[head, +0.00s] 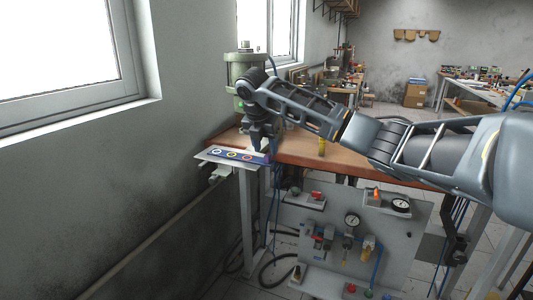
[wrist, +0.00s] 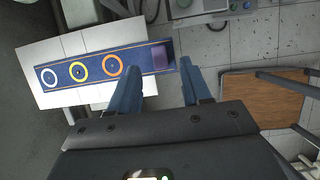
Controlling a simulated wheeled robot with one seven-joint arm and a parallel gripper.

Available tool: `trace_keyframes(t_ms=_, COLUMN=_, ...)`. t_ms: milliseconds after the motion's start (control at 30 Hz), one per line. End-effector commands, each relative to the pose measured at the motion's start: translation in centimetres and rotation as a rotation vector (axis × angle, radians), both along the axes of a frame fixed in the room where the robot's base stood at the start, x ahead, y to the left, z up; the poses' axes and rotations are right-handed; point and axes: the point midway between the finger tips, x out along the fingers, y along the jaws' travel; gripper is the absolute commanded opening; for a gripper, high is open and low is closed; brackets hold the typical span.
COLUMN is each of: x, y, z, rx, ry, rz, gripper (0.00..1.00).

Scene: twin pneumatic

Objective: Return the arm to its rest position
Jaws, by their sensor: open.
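My arm reaches from the right across the workbench in the head view. My gripper (head: 262,147) points down at the bench's left end, just above the blue strip. In the wrist view my gripper (wrist: 158,76) has its two blue fingers spread apart with nothing held between them. A purple block (wrist: 160,56) lies at the right end of the blue strip, just beyond the gap between the fingertips. It partly shows below the gripper in the head view (head: 267,158).
The blue strip (wrist: 94,71) carries white, yellow and orange rings and lies on a white plate (wrist: 41,52). A green-grey machine (head: 243,75) stands close behind my gripper. A wall is on the left.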

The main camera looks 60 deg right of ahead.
Motion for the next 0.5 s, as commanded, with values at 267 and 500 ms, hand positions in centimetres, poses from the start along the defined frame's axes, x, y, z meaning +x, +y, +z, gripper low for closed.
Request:
trace_keyframes(t_ms=267, x=-0.1, y=1.5, z=3.6, rx=0.0, ry=-0.002, rz=0.001, gripper=0.48)
trace_keyframes(t_ms=500, x=-0.2, y=1.8, z=4.3, rx=0.0, ry=0.001, rz=0.0, gripper=0.48)
